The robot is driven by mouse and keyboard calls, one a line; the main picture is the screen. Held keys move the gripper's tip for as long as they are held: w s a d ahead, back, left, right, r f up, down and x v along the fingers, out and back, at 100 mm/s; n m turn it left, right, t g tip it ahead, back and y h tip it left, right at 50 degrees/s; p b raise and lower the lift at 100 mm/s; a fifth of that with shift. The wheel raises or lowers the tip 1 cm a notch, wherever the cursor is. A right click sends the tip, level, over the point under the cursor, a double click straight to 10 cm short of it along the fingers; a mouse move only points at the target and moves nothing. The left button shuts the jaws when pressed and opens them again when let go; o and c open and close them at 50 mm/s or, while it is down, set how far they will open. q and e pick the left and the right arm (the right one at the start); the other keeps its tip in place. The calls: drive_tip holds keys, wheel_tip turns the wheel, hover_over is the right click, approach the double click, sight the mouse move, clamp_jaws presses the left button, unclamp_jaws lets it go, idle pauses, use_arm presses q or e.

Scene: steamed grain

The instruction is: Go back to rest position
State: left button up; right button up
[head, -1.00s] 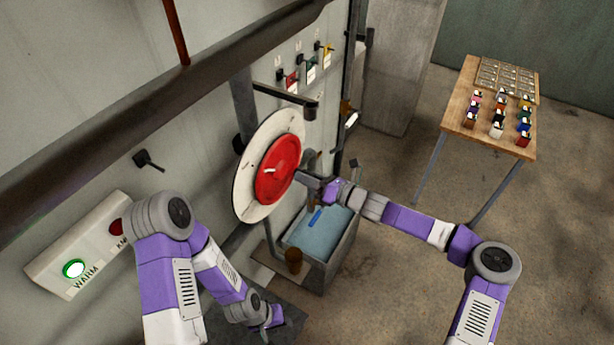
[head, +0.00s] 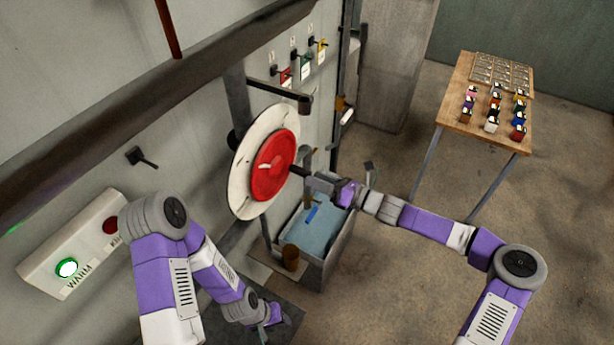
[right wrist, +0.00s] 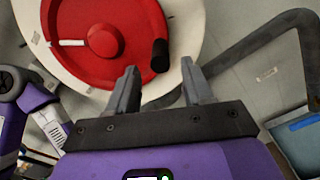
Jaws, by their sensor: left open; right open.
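My right gripper (head: 308,176) is in front of the red disc (head: 274,166) on the round white plate (head: 243,188) at the wall. In the right wrist view its two fingers (right wrist: 160,92) are spread with nothing between them. The red disc (right wrist: 108,38) there has a central knob, a white mark and a dark handle (right wrist: 160,55) just beyond the fingers. I cannot tell whether a finger touches the handle. My left gripper (head: 277,317) hangs low at the bottom of the head view, near the floor plate. It looks empty, though its fingers are small here.
A control box (head: 42,262) with a lit green button is on the wall. A wooden table (head: 450,118) with several coloured items stands at the back right. Floor between is clear.

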use_arm(q)
drive_tip(key=shift+f, duration=0.15)
use_arm(e)
drive_tip(key=shift+v, duration=1.05)
drive_tip(key=s+a+f+n+g+h+b, duration=0.2)
drive_tip(key=s+f+n, duration=0.25)
drive_tip(key=f, duration=0.45)
drive_tip(key=s+a+f+n+g+h+b, duration=0.1)
drive_tip(key=s+f+n+g+h+b, duration=0.15)
drive_tip(key=s+f, duration=0.45)
drive_tip(key=s+a+f+n+g+h+b, duration=0.1)
drive_tip(key=s+a+f+n+g+b, duration=0.3)
drive_tip(key=f, duration=0.7)
use_arm(q)
wheel_tip(320, 180, down, 15)
drive_tip(key=b, duration=0.7)
drive_tip(key=shift+f, duration=0.15)
use_arm(e)
drive_tip(key=s+d+f+n+h, duration=0.6)
drive_tip(key=s+d+f+n, duration=0.7)
drive_tip(key=f+n, duration=0.3)
drive_tip(key=shift+s+d+f+t, duration=0.3)
drive_tip(key=shift+s+f+t, duration=0.1)
drive_tip(key=shift+f+t, duration=0.05)
